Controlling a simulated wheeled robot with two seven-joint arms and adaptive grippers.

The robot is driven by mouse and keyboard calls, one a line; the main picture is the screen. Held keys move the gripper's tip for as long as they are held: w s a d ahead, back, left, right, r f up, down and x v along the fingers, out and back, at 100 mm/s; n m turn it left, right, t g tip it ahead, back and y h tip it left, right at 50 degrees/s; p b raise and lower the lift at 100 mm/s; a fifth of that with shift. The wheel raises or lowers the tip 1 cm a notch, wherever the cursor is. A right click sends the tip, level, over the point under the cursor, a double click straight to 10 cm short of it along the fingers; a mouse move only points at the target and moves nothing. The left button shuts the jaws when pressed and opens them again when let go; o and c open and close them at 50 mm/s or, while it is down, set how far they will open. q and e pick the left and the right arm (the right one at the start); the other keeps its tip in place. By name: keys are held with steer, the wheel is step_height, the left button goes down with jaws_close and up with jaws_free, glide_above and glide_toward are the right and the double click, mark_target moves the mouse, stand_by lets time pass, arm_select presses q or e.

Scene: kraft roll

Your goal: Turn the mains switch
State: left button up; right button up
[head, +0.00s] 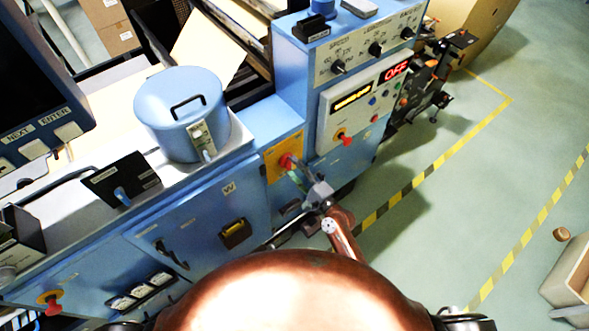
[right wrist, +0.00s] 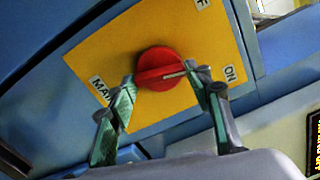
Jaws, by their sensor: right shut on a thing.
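The mains switch is a red round knob with a raised grip bar on a yellow plate (head: 273,163) on the blue cabinet; the knob (right wrist: 158,62) is central in the right wrist view. The ON label (right wrist: 230,74) is at its right, and a partly cut-off label ending in F is above. A white mark on the bar points right, roughly towards ON. My right gripper (right wrist: 160,80) is shut on the knob, one finger at each end of the bar. In the head view the right gripper (head: 295,172) partly covers the knob. My left gripper is out of view.
A control panel with dials (head: 375,49) and a red display reading OFF (head: 396,70) stands to the right. Another red knob (head: 345,139) sits below it. A blue lidded pot (head: 180,105) stands on the bench to the left. Open floor (head: 470,150) with striped tape lies right.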

steer(key=n, duration=0.5)
steer(key=shift+n, duration=0.4)
steer(key=n, duration=0.5)
steer(key=shift+n+p, duration=0.4)
steer(key=shift+n, duration=0.3)
steer(key=o, duration=1.2)
steer(key=shift+c, duration=0.2)
